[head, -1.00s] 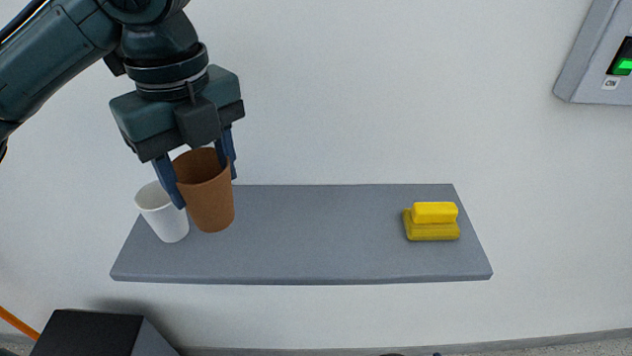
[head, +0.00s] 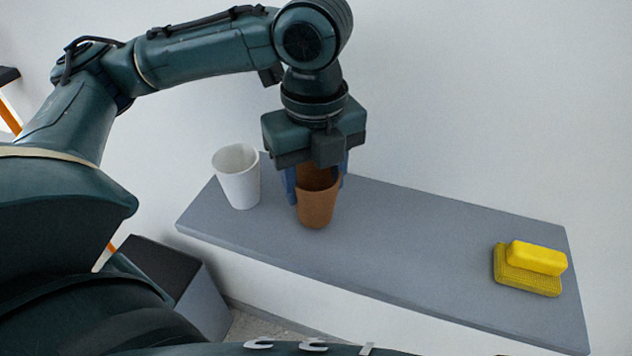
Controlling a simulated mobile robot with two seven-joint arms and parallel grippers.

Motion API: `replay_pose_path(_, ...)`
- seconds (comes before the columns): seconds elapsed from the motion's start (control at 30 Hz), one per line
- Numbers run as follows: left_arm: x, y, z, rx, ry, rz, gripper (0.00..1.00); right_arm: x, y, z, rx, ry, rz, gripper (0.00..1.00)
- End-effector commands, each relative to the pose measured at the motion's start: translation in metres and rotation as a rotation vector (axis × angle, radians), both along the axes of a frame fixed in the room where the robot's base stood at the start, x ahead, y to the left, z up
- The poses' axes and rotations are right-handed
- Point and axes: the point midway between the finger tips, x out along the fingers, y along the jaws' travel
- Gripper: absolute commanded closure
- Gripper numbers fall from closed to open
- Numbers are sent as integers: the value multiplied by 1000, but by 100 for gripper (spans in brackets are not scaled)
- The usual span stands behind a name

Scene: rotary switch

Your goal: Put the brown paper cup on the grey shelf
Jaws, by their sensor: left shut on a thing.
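The brown paper cup (head: 317,208) is upright at the left part of the grey shelf (head: 400,240). My left gripper (head: 317,185) points down from above, its blue fingers on either side of the cup and shut on it. The cup's base looks at or very near the shelf top; I cannot tell if it touches. The gripper body hides part of the cup's rim. My right gripper is not in view.
A white cup (head: 238,178) stands on the shelf just left of the brown cup. A yellow sponge-like stack (head: 530,268) lies at the shelf's right end. The shelf between is clear. A dark-topped box (head: 160,270) stands below left.

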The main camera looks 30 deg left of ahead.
Motion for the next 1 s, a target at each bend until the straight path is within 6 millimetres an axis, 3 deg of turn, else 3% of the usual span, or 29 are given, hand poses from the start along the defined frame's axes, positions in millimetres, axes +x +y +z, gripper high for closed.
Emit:
replay_pose_path(0.07, -1, 0, -9, 1, 0, 0, 71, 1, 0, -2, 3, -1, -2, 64)
replay_pose_path(0.4, 0, 0, -11, 0, 0, -1, 71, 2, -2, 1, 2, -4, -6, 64)
replay_pose_path(0.43, 0, 0, -11, 0, 0, -1, 49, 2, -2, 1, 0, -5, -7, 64)
replay_pose_path(0.67, 0, 0, -11, 0, -1, 0, 30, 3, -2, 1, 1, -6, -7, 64)
replay_pose_path(1.0, 0, 0, -7, 1, -3, -1, 28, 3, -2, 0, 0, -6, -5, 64)
